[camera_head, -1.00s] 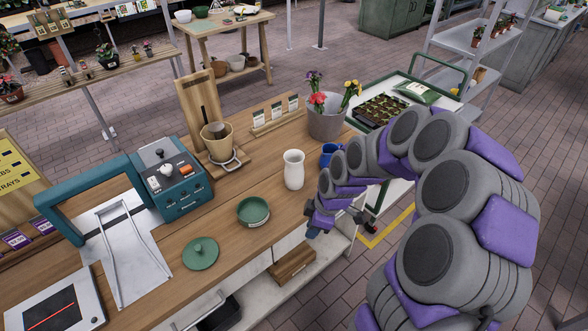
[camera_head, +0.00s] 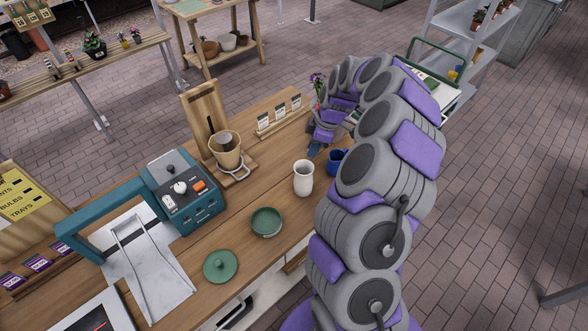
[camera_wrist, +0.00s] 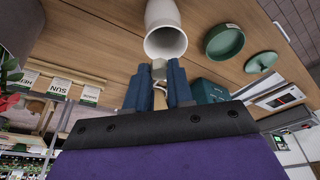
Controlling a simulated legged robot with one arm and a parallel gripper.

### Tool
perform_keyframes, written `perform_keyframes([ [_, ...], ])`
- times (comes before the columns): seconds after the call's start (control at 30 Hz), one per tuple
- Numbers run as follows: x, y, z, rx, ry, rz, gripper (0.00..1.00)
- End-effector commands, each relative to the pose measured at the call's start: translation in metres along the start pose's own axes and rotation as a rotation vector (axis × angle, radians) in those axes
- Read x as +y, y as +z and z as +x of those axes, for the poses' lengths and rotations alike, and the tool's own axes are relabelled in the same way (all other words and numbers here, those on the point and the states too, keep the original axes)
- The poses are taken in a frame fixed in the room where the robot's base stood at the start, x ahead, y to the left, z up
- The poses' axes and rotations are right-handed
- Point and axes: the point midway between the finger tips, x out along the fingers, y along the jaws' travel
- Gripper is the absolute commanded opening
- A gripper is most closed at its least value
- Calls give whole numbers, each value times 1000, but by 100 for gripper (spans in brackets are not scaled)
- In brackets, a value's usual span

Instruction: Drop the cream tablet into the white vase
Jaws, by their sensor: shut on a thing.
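The white vase (camera_head: 303,178) stands upright on the wooden counter. In the wrist view its open mouth (camera_wrist: 166,43) faces the camera, just beyond the fingertips. My gripper (camera_head: 313,152) is above the counter, slightly behind and right of the vase in the head view. In the wrist view the two blue fingers (camera_wrist: 159,76) are shut on a small cream tablet (camera_wrist: 159,66) at their tips. The tablet appears close to the vase's rim but outside the mouth. The head view does not show the tablet clearly.
A green bowl (camera_head: 266,222) and green lid (camera_head: 221,266) lie in front. A tan pot (camera_head: 226,148) on a wooden stand and a teal machine (camera_head: 184,190) are to the left.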

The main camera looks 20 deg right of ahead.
Motion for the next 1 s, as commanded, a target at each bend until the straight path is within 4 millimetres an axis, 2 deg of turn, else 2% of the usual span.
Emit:
perform_keyframes([
  [0.27,0,1,16,-3,0,-1,0],
  [0.6,0,12,52,-2,-4,-1,0],
  [0.97,0,14,58,-1,0,-1,0],
  [1.0,0,14,58,-1,0,-1,24],
])
